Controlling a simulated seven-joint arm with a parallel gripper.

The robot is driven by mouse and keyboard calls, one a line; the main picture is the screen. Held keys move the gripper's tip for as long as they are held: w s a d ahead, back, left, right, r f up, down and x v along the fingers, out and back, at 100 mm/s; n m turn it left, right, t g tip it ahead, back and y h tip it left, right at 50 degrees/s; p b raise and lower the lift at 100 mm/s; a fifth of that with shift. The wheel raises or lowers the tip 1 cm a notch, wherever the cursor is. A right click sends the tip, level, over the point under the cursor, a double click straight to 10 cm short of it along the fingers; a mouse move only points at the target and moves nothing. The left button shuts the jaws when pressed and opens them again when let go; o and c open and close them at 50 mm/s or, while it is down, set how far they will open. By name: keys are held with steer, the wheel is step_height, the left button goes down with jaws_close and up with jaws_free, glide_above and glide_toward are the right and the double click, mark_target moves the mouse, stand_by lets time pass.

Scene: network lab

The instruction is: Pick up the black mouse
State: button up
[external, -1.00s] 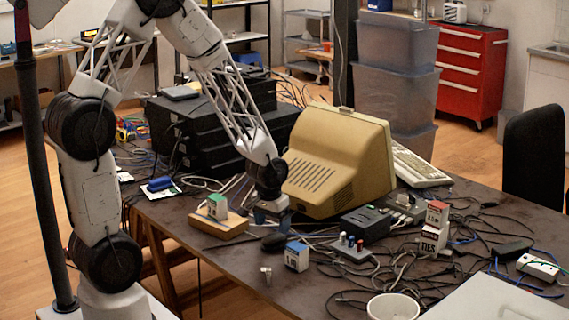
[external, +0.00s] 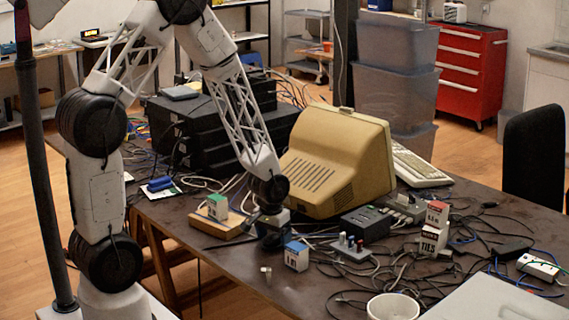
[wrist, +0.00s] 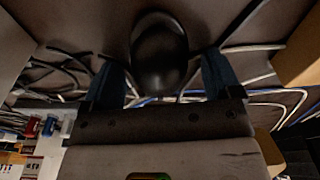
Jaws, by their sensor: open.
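The black mouse (wrist: 158,48) lies on the dark table in the wrist view, rounded and glossy. My gripper (external: 270,236) is low over the table in front of the beige monitor. In the wrist view its two bluish fingers are open, one on each side of the mouse's near part, with a gap showing on both sides. In the external view my gripper mostly hides the mouse. I cannot tell whether the fingers touch the table.
A small blue-topped box (external: 297,256) stands just right of my gripper. A green-topped box (external: 218,207) sits on a wooden block (external: 205,226) to the left. The beige monitor (external: 337,165) is close behind. Loose cables lie around the mouse, some near the fingers.

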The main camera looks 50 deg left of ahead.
mark_target(273, 234)
stand_by(0.3)
steer(key=c, duration=1)
steer(key=shift+r, duration=0.1)
steer(key=shift+r, duration=0.6)
steer(key=shift+s+r, duration=0.15)
steer(key=shift+r, duration=0.45)
steer(key=shift+s+r, duration=0.15)
steer(key=shift+r, duration=0.4)
steer(key=s, duration=0.5)
steer(key=s+r, duration=0.1)
steer(key=s, duration=0.9)
steer(key=shift+s+r, duration=0.2)
